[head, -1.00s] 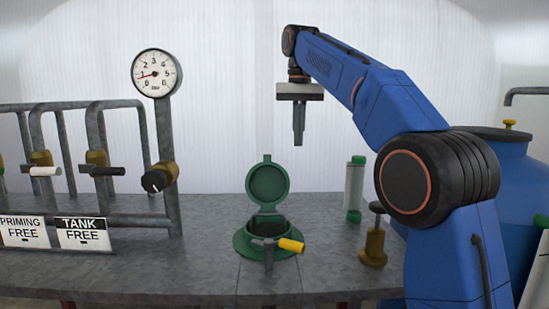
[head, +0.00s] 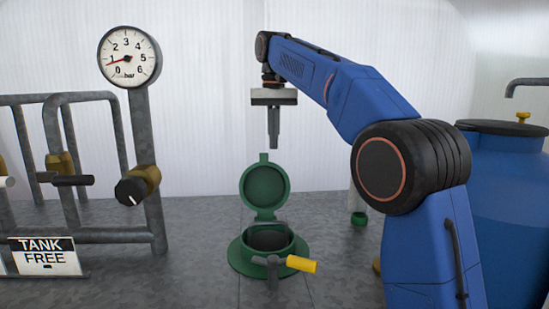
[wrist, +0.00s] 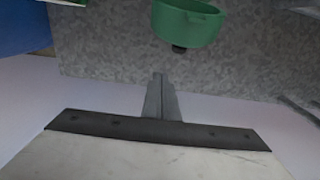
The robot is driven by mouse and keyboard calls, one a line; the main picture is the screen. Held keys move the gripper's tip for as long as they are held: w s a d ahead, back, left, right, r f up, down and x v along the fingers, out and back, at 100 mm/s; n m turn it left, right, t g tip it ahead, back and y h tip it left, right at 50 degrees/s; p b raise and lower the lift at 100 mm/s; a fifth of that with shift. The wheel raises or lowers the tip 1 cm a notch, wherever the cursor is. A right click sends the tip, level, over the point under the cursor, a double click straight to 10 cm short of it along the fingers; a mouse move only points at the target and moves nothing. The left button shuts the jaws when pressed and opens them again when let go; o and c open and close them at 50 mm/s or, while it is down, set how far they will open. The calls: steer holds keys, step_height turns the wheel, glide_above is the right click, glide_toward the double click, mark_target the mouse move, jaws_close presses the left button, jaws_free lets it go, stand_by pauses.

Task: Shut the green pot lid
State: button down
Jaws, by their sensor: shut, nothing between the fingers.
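The green pot (head: 240,262) sits on the grey bench with its round opening facing up. Its green lid (head: 265,187) stands open, about upright, at the back of the opening, with a small tab on top. A small tap with a yellow handle (head: 301,264) is at the front of the pot. My gripper (head: 273,144) is shut and empty, pointing down above the lid and apart from it in the head view. In the wrist view its closed fingers (wrist: 158,78) point toward a green part of the pot (wrist: 187,24), cut off by the top edge.
A pressure gauge (head: 129,57) on a grey pipe and a black knob (head: 131,190) stand to the left. A blue tank (head: 510,200) is on the right. A white tube with a green end (head: 358,219) is partly behind my arm.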

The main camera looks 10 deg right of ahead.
mark_target(264, 182)
steer(key=s+f, duration=0.3)
steer(key=f, duration=0.1)
steer(key=shift+s+f, duration=0.35)
steer(key=shift+s, duration=0.05)
stand_by(0.4)
